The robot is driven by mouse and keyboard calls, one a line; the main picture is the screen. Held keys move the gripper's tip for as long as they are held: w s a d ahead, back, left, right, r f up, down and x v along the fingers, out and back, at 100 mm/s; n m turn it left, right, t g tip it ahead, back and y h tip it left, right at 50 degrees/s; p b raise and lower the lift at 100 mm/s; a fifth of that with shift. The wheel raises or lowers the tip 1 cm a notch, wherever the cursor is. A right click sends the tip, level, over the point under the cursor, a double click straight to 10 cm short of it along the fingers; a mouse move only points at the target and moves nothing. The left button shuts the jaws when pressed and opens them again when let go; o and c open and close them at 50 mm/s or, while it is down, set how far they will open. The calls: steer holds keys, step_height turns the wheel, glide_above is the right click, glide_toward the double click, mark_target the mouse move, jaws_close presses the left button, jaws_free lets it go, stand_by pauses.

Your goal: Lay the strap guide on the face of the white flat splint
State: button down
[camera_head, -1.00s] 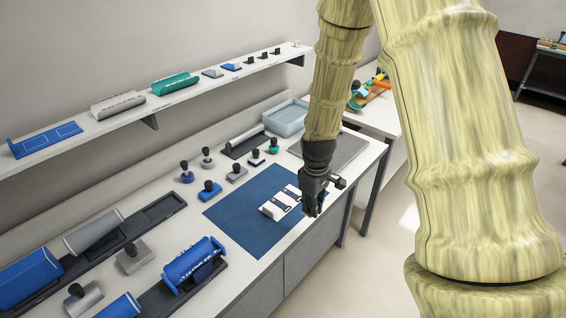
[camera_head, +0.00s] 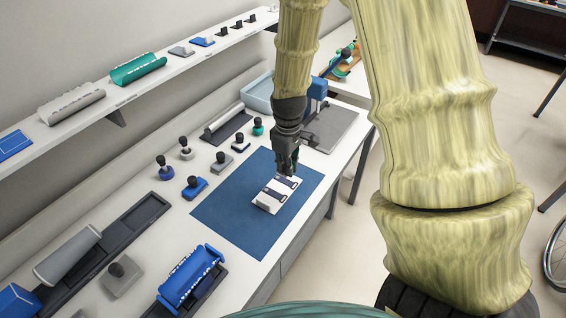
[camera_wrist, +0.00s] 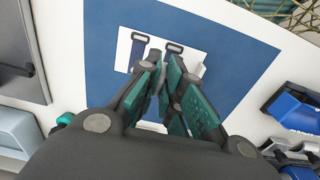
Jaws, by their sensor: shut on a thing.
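The white flat splint (camera_head: 266,204) lies on the blue mat and carries two dark blue straps with loops at one end. It also shows in the wrist view (camera_wrist: 193,41), beneath my fingers. My gripper (camera_head: 287,172) points down at the splint's far end; in the wrist view, its teal-padded fingers (camera_wrist: 168,88) stand close together and hide part of the splint. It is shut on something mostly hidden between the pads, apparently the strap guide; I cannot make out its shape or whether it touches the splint.
The blue mat (camera_head: 238,217) has free room around the splint. Knobbed blocks, including a blue one (camera_head: 194,187), stand left of it. A grey plate (camera_head: 333,127) lies behind, and a blue roll in a cradle (camera_head: 190,277) stands at the front. A shelf (camera_head: 90,125) runs along the wall.

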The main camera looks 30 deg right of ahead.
mark_target(283, 190)
steer(key=shift+r, duration=0.15)
steer(key=w+f, duration=0.1)
steer(key=f, duration=0.1)
steer(key=w+f, duration=0.2)
steer(key=shift+b, duration=0.4)
steer(key=shift+s+f, duration=0.1)
steer(key=shift+f, duration=0.25)
steer(key=shift+s+d+f+b, duration=0.1)
steer(key=shift+s+f+b, duration=0.45)
steer(key=shift+s, duration=0.1)
steer(key=shift+s+f, duration=0.1)
steer(key=shift+f, duration=0.2)
steer(key=f, duration=0.1)
steer(key=w+f+b, duration=0.1)
steer(key=shift+f, duration=0.3)
steer(key=shift+s, duration=0.15)
steer(key=shift+s+r, duration=0.1)
steer(key=shift+r, duration=0.05)
steer(key=shift+f, duration=0.85)
